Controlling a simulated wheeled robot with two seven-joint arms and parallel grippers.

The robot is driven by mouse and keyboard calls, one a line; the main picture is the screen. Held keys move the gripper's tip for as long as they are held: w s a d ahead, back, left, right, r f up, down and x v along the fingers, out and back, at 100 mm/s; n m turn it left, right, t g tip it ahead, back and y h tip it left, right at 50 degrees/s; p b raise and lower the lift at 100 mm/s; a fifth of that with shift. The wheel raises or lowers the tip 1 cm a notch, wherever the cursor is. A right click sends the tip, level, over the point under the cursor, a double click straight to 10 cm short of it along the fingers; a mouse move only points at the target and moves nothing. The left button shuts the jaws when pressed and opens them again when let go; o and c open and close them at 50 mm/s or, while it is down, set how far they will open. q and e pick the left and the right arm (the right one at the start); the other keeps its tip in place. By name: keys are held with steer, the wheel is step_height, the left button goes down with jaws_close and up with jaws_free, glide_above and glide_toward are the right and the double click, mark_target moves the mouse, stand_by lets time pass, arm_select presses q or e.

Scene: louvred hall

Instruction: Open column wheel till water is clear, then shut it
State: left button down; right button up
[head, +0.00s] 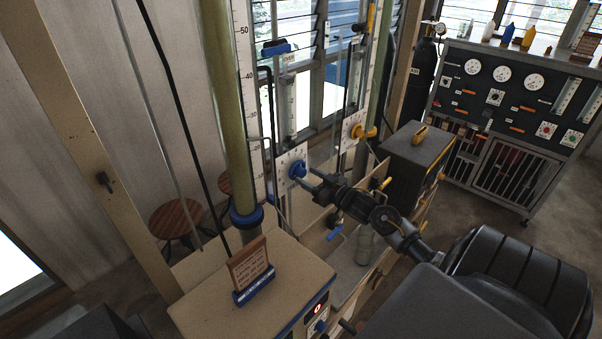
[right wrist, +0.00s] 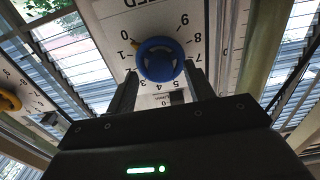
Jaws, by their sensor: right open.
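The blue wheel (head: 297,170) sits on a white numbered dial plate (head: 287,156) beside the left green column (head: 226,100), which has a blue collar at its foot. The column's contents look cloudy olive-green. My right gripper (head: 314,182) is open just in front of the wheel. In the right wrist view its fingers (right wrist: 160,82) stand one on each side of the wheel's lower part; I cannot tell whether they touch it. My left gripper is out of view.
A yellow wheel (head: 357,131) on another dial stands to the right. A card on a blue stand (head: 251,271) is on the bench top (head: 215,304) in front. A dark box (head: 414,155) and a gauge panel (head: 510,95) are at the right. Round stools (head: 178,216) stand behind.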

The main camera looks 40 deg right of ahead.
steer(key=shift+w+a, duration=0.1)
steer(key=shift+w, duration=0.9)
steer(key=shift+w+r, duration=0.1)
steer(key=shift+w, duration=0.05)
